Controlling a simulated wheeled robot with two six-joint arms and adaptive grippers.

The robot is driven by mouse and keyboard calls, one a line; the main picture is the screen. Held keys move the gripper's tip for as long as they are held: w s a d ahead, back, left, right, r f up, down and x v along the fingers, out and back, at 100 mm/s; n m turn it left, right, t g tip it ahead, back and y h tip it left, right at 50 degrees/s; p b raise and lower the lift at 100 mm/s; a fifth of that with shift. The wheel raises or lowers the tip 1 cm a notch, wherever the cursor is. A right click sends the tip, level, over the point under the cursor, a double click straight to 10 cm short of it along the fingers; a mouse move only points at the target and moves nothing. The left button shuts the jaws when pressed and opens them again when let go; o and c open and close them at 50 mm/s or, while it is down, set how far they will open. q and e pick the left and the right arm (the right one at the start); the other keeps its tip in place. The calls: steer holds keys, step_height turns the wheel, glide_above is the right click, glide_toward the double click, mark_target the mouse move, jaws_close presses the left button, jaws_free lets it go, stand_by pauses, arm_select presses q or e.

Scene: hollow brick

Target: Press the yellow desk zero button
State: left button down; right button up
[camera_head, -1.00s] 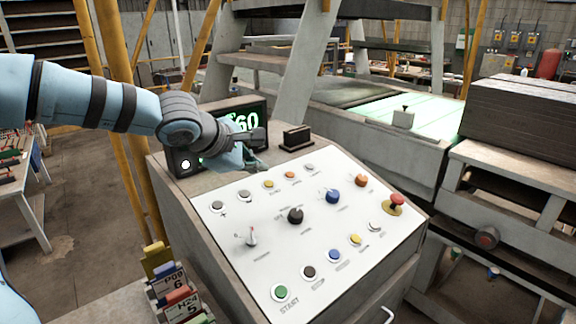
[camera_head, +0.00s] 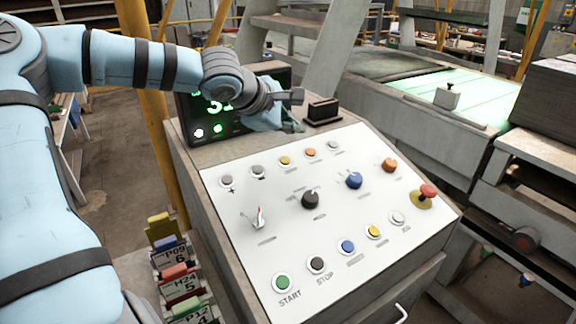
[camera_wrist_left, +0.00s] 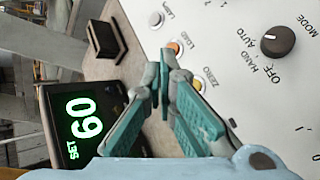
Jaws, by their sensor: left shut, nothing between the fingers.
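The yellow zero button (camera_head: 285,161) is a small round button in the top row of the white sloped desk panel (camera_head: 270,200). In the left wrist view, the yellow button (camera_wrist_left: 197,86) shows beside the label ZERO, partly hidden by a finger. My left gripper (camera_head: 298,126) is above the panel's back edge, behind the top row and close to the black block. Its teal fingers (camera_wrist_left: 164,62) are closed together with nothing between them. The tips appear apart from the button. My right gripper is in neither view.
An orange button (camera_head: 310,152) sits beside the zero button. A second yellow button (camera_head: 374,231) is in the front row. A display (camera_wrist_left: 86,122) reading SET 60 and a black block (camera_head: 323,110) stand behind the panel. A red mushroom button (camera_head: 428,191) is at right.

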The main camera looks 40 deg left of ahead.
mark_target(285, 160)
arm_select(q)
steer(key=f+b, duration=0.1)
steer(key=f, duration=0.1)
steer(key=a+f+b, duration=0.1)
steer(key=f, duration=0.1)
steer(key=f+b, duration=0.2)
steer(key=shift+w+a+f, duration=0.15)
steer(key=shift+w, duration=0.15)
steer(key=shift+a+f+b, duration=0.2)
steer(key=shift+f+b, duration=0.1)
steer(key=shift+f, duration=0.1)
steer(key=shift+w, duration=0.15)
steer(key=shift+d, duration=0.1)
stand_by(0.4)
steer(key=shift+w+f+b, duration=0.2)
steer(key=shift+f+b, duration=0.15)
steer(key=shift+b, duration=0.05)
